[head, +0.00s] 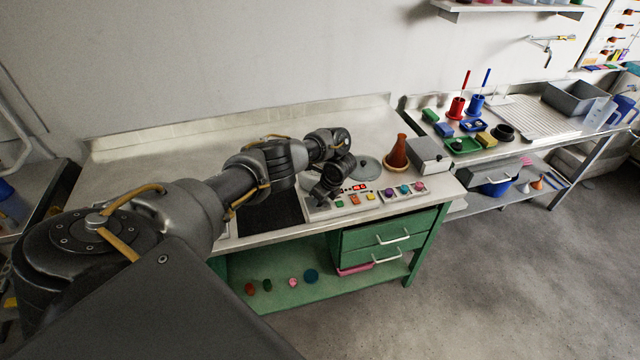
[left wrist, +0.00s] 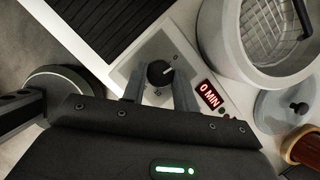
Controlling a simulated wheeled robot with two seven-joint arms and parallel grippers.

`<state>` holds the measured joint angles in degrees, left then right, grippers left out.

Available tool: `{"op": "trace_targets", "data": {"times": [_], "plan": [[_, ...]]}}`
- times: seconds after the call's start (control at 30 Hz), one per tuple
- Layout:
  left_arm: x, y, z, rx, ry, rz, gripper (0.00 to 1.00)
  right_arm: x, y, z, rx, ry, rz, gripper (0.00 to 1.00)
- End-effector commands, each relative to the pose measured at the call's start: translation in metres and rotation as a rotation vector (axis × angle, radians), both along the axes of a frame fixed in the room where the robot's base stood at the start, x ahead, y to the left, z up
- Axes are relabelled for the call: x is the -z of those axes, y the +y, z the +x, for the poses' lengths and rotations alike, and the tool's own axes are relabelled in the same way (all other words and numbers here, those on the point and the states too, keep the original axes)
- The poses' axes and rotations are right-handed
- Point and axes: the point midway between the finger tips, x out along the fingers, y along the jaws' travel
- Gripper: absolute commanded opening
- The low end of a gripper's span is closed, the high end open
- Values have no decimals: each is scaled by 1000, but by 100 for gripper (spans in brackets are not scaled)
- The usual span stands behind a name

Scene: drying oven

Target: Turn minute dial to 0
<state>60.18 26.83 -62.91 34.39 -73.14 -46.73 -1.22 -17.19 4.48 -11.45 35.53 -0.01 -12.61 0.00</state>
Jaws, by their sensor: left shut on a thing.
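The minute dial (left wrist: 158,70) is a small black round knob with a light pointer mark, on a grey plate of the control panel (left wrist: 135,65). The red display (left wrist: 209,95) beside it reads "0 MIN". My left gripper (left wrist: 160,82) has a finger on each side of the dial and is shut on it. In the head view my left gripper (head: 323,194) is over the left part of the panel and hides the dial. Red displays (head: 354,188) show to its right, too small to read. My right gripper is not in view.
A white round chamber with a wire basket (left wrist: 268,30) stands behind the panel, with a round lid (head: 367,167) beside it. Coloured buttons (head: 371,197) and knobs (head: 404,190) lie to the right. A brown flask (head: 397,156) and grey box (head: 428,158) stand farther right.

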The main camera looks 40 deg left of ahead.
Motion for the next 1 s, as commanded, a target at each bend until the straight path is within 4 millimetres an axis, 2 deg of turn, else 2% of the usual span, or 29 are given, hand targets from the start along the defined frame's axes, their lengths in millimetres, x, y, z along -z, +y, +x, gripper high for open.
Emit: {"op": "trace_targets", "data": {"times": [0.37,0.9,0.93,1.0], "plan": [[0,4,-1,-152,4,7,6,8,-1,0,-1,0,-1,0],[0,4,-1,-174,4,8,6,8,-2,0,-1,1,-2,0],[0,4,-1,-174,4,8,32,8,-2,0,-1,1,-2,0],[0,4,-1,-174,4,8,41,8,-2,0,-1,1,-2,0]]}}
